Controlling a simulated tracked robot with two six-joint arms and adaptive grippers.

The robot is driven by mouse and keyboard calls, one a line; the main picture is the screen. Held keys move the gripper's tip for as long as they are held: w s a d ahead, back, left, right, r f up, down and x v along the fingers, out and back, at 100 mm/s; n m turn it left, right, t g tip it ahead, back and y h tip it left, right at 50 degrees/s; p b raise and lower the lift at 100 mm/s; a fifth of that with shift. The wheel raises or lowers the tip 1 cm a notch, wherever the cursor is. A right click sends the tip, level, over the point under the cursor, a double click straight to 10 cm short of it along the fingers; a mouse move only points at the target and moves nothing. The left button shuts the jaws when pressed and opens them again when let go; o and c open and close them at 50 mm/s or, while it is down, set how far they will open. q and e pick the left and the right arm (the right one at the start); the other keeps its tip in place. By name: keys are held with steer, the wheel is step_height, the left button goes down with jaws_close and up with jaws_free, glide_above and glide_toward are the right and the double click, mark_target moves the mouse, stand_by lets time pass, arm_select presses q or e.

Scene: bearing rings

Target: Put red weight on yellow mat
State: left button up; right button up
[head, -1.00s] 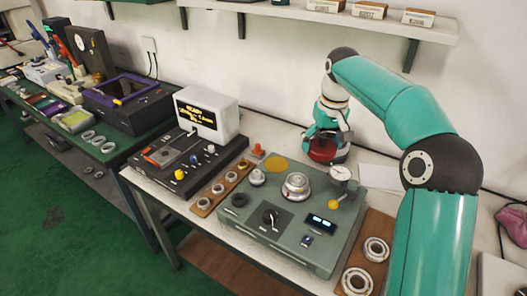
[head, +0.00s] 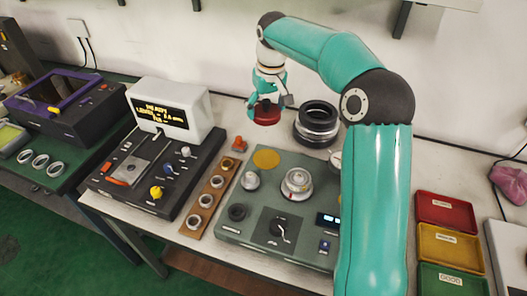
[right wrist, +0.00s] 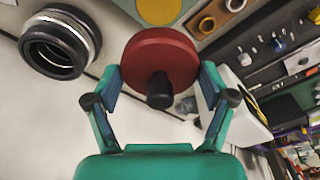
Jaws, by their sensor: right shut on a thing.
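The red weight (head: 266,115) is a dark red disc, held up by my right gripper (head: 268,100) in the head view. In the right wrist view the red weight (right wrist: 160,58) sits between the two fingers of my right gripper (right wrist: 160,90), which are shut on it. A dark stub on it points toward the camera. The yellow mat (head: 266,159) is a flat round disc at the back left of the grey-green panel. The weight is above and behind the mat, apart from it. The yellow mat (right wrist: 160,8) shows partly at the top of the wrist view. My left gripper is out of view.
A stack of dark and silver rings (head: 316,124) stands right of the weight. The grey-green panel (head: 225,226) carries knobs and a dial. A wooden strip with rings (head: 207,200) lies to its left, near an orange piece (head: 239,144). Red, yellow and green trays (head: 447,212) are at right.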

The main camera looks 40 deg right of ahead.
mark_target(266, 158)
step_height(266, 158, down, 17)
steer(key=shift+r+p, duration=0.2)
steer(key=shift+p, duration=0.2)
steer(key=shift+s, duration=0.1)
steer(key=shift+f, duration=0.15)
steer(key=o, duration=1.6)
steer(key=shift+o, duration=0.2)
step_height(266, 158, up, 12)
steer(key=s+b, duration=0.1)
steer(key=shift+s+a, duration=0.25)
steer(key=shift+s, duration=0.1)
